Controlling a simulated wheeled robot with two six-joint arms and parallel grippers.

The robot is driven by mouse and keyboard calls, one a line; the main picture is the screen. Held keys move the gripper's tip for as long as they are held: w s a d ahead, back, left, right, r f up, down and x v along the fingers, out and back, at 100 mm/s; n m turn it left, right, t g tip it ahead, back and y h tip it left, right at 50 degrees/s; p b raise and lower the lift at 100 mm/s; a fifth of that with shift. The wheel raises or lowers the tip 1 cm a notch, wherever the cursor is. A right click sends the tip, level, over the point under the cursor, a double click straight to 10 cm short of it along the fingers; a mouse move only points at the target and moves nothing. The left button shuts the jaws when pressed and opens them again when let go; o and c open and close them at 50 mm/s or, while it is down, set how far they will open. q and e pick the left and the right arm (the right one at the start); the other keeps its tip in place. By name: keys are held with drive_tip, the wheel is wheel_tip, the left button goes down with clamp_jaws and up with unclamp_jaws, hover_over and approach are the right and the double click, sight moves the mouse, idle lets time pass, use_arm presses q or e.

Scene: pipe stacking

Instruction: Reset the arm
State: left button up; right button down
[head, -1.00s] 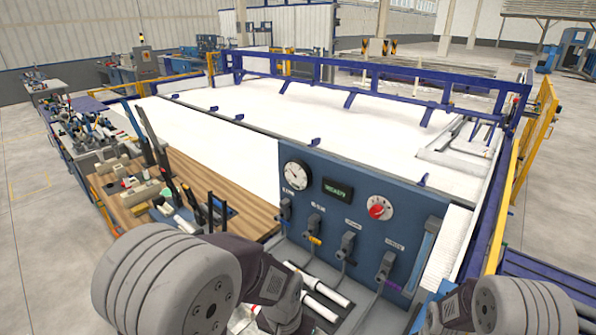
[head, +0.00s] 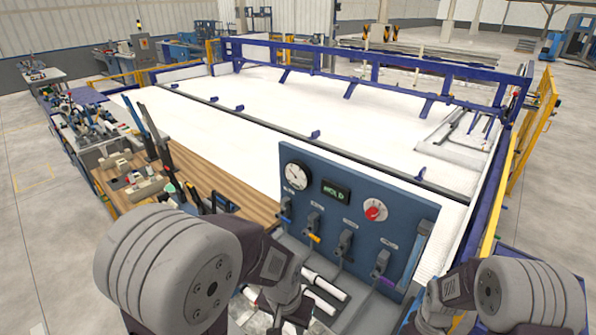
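My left arm comes in from the lower left and bends down in front of the blue control panel (head: 352,222). Its wrist end and gripper (head: 277,312) are at the bottom edge, mostly hidden by my own links, so the finger opening does not show. Short white pipes (head: 322,284) lie beside that wrist, below the panel. I cannot tell whether the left gripper touches anything. My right arm is folded at the lower right, and its fingers are not visible.
The panel carries a gauge (head: 296,175), a red knob (head: 376,210) and several levers. A wooden workbench (head: 228,186) with tools stands left. Behind lies a large white bed (head: 300,112) with a blue rail (head: 395,82). A yellow fence (head: 533,130) stands right.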

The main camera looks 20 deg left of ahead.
use_arm(q)
drive_tip(key=shift+r, duration=0.2)
use_arm(e)
drive_tip(key=shift+r, duration=0.25)
